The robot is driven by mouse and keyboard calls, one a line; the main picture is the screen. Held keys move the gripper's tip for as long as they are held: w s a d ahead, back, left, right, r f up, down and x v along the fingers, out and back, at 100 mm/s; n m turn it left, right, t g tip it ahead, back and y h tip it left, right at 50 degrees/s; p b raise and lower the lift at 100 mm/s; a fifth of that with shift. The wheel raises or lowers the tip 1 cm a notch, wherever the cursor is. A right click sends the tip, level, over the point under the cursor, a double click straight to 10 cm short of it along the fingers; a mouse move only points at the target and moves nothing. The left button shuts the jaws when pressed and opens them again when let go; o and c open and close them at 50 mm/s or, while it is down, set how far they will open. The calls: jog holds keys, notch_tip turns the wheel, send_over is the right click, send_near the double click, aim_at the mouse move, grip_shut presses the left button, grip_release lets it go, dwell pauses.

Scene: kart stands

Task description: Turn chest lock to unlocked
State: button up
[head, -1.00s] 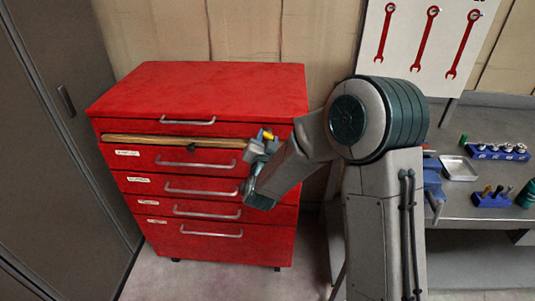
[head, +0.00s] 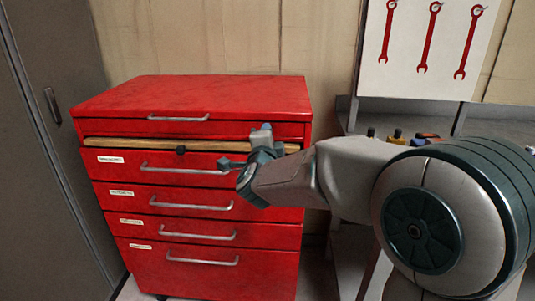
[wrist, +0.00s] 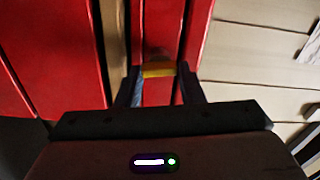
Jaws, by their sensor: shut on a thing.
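The red chest (head: 190,95) stands against the wall, its drawers facing me. My gripper (head: 262,138) is at the upper right of its front, by the top red panel. In the wrist view my gripper (wrist: 160,80) is shut on a small yellow piece (wrist: 158,69), which I take to be the lock's turning part. It lies crosswise between the fingertips, close to the red panel. In the head view my gripper hides the lock. I cannot tell whether it stands at locked or unlocked.
Several metal drawer handles (head: 190,205) stick out below. A grey cabinet (head: 45,190) is close on the left. A workbench and a board of red wrenches (head: 430,35) are on the right.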

jog(key=shift+f+m+b, duration=0.15)
jog(key=shift+m+b, duration=0.75)
jog(key=shift+b, duration=0.15)
jog(key=o, duration=1)
jog(key=shift+s, duration=0.1)
jog(key=s, duration=1.3)
jog(key=shift+s+a+p, duration=0.25)
jog(key=shift+s+p, duration=0.05)
jog(key=shift+p, duration=0.05)
